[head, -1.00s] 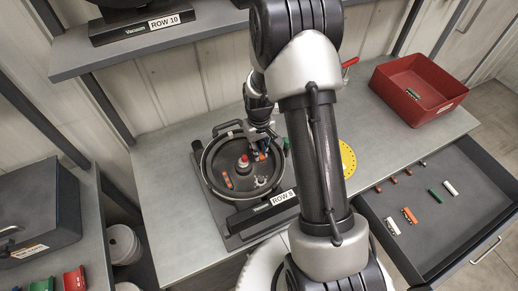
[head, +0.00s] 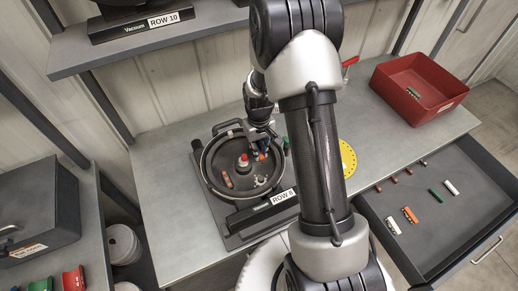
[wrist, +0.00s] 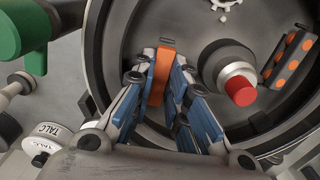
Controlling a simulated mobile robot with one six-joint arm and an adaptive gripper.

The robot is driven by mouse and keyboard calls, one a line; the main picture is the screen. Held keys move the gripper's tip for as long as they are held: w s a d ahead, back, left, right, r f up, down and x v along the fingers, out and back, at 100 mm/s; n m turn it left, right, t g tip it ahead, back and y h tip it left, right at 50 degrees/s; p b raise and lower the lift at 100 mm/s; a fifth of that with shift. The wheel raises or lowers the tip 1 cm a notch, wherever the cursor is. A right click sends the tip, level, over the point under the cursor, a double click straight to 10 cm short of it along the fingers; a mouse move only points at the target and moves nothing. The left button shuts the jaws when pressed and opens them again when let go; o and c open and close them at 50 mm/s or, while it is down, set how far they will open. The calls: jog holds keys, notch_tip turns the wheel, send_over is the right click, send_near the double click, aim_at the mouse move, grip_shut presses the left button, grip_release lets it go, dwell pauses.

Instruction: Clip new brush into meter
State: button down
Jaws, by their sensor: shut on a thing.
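The ROW 8 meter (head: 206,186) is an open, round dark housing on the bench, with a red-tipped hub (head: 243,160) at its middle. The hub also shows in the wrist view (wrist: 238,88). My gripper (wrist: 163,78) reaches into the housing near its wall. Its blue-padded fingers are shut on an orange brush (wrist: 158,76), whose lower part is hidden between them. In the head view my gripper (head: 262,147) is at the housing's upper right. I cannot tell whether the brush touches its seat.
An orange-dotted strip (wrist: 290,58) and a pale gear (wrist: 226,4) are inside the housing. A green part (wrist: 22,38) and TALC-marked parts (wrist: 42,144) are close outside it. A yellow disc (head: 348,160), red bin (head: 420,88) and open drawer (head: 455,238) with several small parts are right.

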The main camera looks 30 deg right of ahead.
dwell(0.3)
jog(key=c, duration=1.5)
grip_release()
jog(key=shift+c, duration=0.3)
jog(key=shift+r+p, duration=0.35)
jog(key=shift+r, duration=0.1)
notch_tip(320, 180, up, 9)
jog(key=p, duration=0.5)
jog(key=shift+f+p, duration=0.2)
jog(key=shift+p, duration=0.15)
